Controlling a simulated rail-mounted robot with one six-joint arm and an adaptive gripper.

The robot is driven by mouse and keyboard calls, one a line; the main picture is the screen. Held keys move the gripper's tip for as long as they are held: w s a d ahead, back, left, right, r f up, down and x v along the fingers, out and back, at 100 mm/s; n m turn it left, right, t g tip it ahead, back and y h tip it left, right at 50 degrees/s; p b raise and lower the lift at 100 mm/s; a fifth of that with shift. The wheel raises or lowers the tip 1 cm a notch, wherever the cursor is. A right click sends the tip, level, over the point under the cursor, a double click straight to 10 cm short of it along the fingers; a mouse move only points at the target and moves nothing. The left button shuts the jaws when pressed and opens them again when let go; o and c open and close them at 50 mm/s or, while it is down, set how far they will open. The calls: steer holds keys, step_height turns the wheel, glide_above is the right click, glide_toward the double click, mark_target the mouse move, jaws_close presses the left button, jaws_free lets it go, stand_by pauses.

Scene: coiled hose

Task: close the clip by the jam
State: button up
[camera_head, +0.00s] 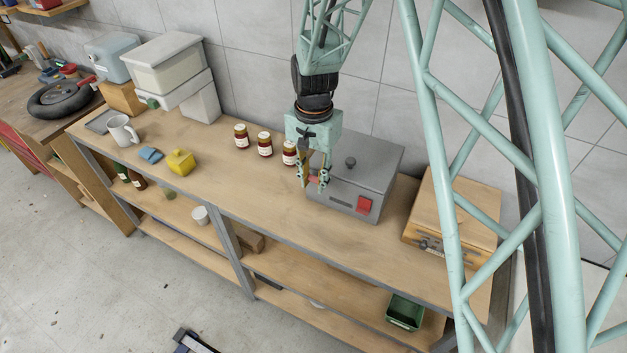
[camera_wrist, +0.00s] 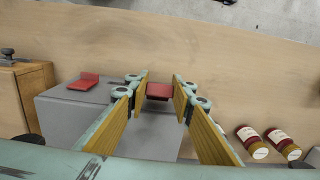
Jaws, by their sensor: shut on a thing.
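The clip by the jam is a red tab on the grey box (camera_head: 372,165). It shows between my fingertips in the wrist view (camera_wrist: 158,91) and partly in the head view (camera_head: 314,180). My gripper (camera_head: 313,181) points down at the box's left front corner, with its jaws on this clip. The fingers hide part of it, and I cannot tell its exact angle. A second red clip (camera_head: 364,206) is at the box's right front, and also shows at the left of the wrist view (camera_wrist: 82,81). The jam jars (camera_head: 265,145) stand left of the box; the nearest is close to my gripper.
A wooden case (camera_head: 452,217) stands right of the box. A yellow container (camera_head: 180,162), a blue cloth-like item (camera_head: 150,155) and a white mug (camera_head: 122,131) are farther left on the bench. The bench top (camera_head: 255,190) in front of the jars is clear.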

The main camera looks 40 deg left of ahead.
steer(key=shift+w+r+g+p, duration=0.15)
steer(key=shift+w+g+p, duration=0.05)
steer(key=shift+g+p, duration=0.25)
steer(key=shift+w+r+g+p, duration=0.3)
steer(key=shift+g+p, duration=0.35)
steer(key=shift+p, duration=0.15)
steer(key=shift+w+a+r+g+h+p, duration=0.15)
steer(key=shift+w+g+p, duration=0.15)
steer(key=shift+g, duration=0.3)
steer(key=shift+w+d+g+h+p, duration=0.1)
steer(key=shift+w+g+p, duration=0.1)
steer(key=shift+g+p, duration=0.35)
steer(key=shift+w+a+r+g+h+p, duration=0.15)
steer(key=shift+w+g+p, duration=0.1)
steer(key=shift+g, duration=0.7)
steer(key=o, duration=0.8)
steer(key=shift+o, duration=0.2)
steer(key=shift+f, duration=0.1)
steer(key=shift+w, duration=0.15)
steer(key=shift+v, duration=3.75)
